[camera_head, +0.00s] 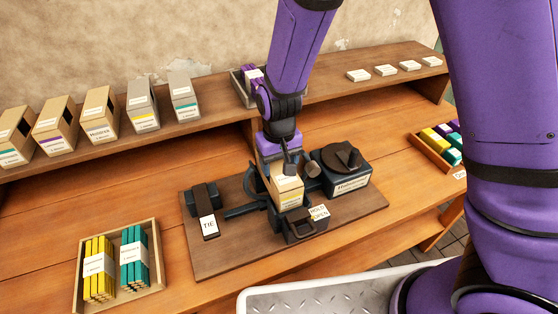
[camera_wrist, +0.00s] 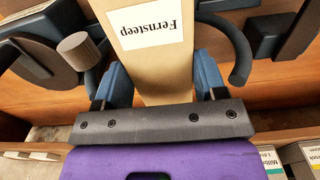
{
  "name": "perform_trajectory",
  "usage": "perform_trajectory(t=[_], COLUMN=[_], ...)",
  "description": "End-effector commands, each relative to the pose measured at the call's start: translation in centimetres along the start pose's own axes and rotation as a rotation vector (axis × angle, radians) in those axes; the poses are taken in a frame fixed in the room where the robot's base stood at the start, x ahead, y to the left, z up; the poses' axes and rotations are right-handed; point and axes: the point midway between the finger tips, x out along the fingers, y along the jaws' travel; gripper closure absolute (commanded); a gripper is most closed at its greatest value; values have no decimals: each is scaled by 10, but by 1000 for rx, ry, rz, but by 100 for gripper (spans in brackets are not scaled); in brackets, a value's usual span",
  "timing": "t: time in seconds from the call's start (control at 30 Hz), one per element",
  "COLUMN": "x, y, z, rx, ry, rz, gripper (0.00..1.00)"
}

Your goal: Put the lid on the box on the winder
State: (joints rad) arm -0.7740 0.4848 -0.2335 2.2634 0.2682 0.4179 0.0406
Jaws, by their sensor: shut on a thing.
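The winder (camera_head: 258,192) is a dark machine on a brown board, with a tan box (camera_head: 290,202) in its middle that has a yellow band low on its front. My gripper (camera_head: 281,162) is directly above and behind the box, pointing down. In the wrist view my gripper's blue fingers (camera_wrist: 160,85) are shut on both sides of a tan lid (camera_wrist: 157,75) with a white "Fernsteep" label. The lid lines up with the box at the winder; I cannot tell whether it is seated or slightly apart.
A black "TIE" block (camera_head: 204,207) sits left on the board, and a round-knobbed unit (camera_head: 341,168) sits right. A "HOLD OPEN" part (camera_head: 306,228) is in front. A wooden tray (camera_head: 158,272) of yellow and teal sticks lies front left. Several boxes stand on the back shelf (camera_head: 215,118).

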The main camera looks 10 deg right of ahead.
Motion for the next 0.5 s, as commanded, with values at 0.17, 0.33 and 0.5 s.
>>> perform_trajectory(t=[0.17,0.33,0.5], x=[0,0,0], y=[0,0,0], z=[0,0,0], rx=[0,0,0], ry=[0,0,0], rz=[0,0,0], gripper=[58,5,5])
